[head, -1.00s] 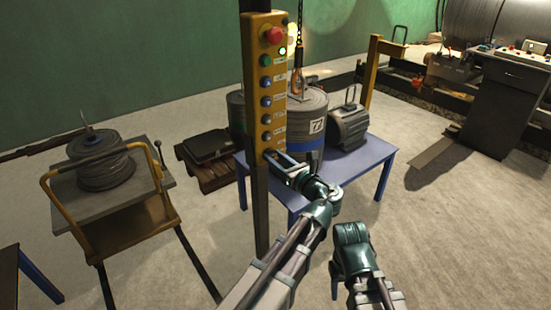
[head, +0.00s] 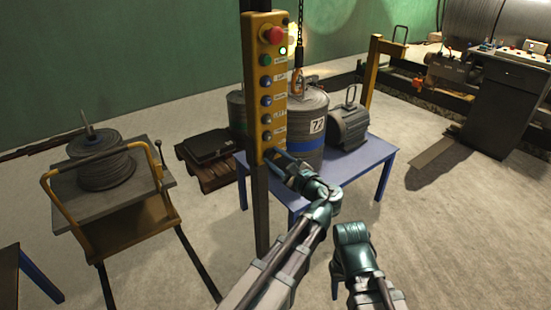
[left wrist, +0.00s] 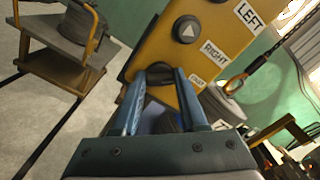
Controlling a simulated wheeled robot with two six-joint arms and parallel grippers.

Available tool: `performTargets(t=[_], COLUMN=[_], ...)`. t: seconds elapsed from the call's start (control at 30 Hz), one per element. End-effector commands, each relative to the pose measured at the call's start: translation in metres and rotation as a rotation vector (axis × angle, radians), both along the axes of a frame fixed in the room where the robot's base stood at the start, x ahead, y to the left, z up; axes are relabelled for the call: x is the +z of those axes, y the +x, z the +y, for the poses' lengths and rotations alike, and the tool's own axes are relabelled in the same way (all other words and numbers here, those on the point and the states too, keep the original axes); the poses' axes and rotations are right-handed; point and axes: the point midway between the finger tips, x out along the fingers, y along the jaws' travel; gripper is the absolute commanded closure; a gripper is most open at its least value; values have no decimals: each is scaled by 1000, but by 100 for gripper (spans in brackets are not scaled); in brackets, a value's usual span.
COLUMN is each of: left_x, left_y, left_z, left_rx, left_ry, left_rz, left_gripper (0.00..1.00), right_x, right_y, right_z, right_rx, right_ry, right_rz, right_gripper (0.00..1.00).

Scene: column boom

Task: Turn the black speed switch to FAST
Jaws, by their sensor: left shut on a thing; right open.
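The yellow control box (head: 265,90) hangs on a dark post, with a red knob, a lit green lamp and a column of buttons. My left gripper (head: 270,157) is at its lower end. In the left wrist view the fingers (left wrist: 165,78) are shut on the black speed switch (left wrist: 158,68), one finger on each side. The fingers partly hide the switch, and its exact setting cannot be read.
Behind the box, a blue table (head: 345,168) carries a drum with a white number label (head: 317,126) and a grey machine (head: 348,126). A crane hook (head: 297,86) hangs above the drum. A yellow cart (head: 120,225) stands left.

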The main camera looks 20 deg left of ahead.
Motion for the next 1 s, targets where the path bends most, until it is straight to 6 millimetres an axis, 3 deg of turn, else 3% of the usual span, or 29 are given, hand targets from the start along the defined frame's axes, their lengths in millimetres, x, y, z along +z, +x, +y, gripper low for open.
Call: performTargets(t=[0.77, 0.8, 0.93, 1.0], left_x=[-1, -1, -1, 0], left_y=[-1, -1, -1, 0], left_z=[0, 0, 0, 0], left_rx=[1, 1, 0, 0], left_ry=[-59, -58, -57, -57], left_rz=[-72, -71, -71, -71], left_gripper=[100, 52, 29, 28], right_x=[0, 0, 0, 0], right_y=[0, 0, 0, 0], right_z=[0, 0, 0, 0], right_rx=[0, 0, 0, 0], right_ry=[0, 0, 0, 0], right_rz=[0, 0, 0, 0], right_gripper=[50, 50, 50, 50])
